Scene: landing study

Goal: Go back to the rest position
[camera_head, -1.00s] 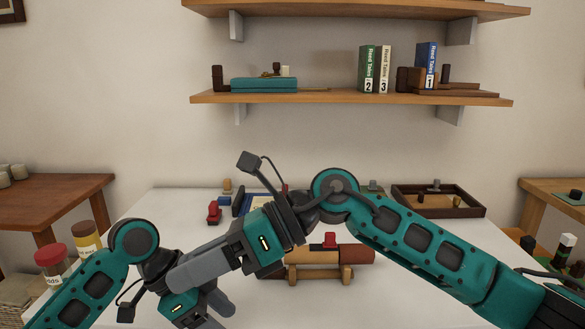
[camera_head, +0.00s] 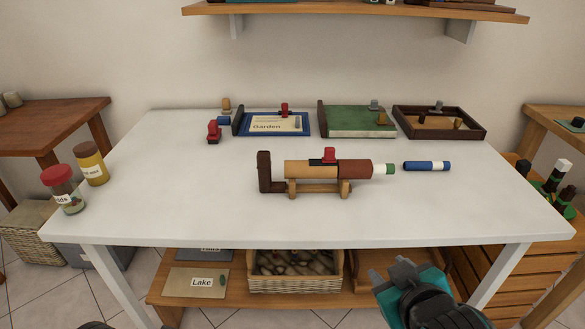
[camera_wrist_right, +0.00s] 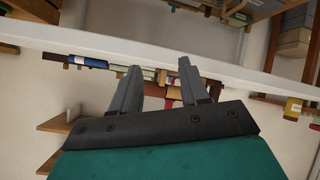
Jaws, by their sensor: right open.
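My right gripper (camera_head: 402,274) is low in front of the white table's front edge, at the lower right of the head view. In the right wrist view its two grey fingers (camera_wrist_right: 157,88) stand apart with nothing between them. My left gripper does not show clearly; only a small dark piece, which I cannot identify, shows at the bottom left edge of the head view. On the white table (camera_head: 150,205) a wooden cylinder device (camera_head: 310,170) with a red knob rests on a stand, apart from both arms.
A blue cylinder (camera_head: 427,166) lies right of the device. Behind stand a blue board (camera_head: 257,124), a green block (camera_head: 355,121) and a dark tray (camera_head: 478,133). Jars (camera_head: 63,189) stand at left. Below the table are a basket (camera_head: 290,284) and a shelf. The table's front is clear.

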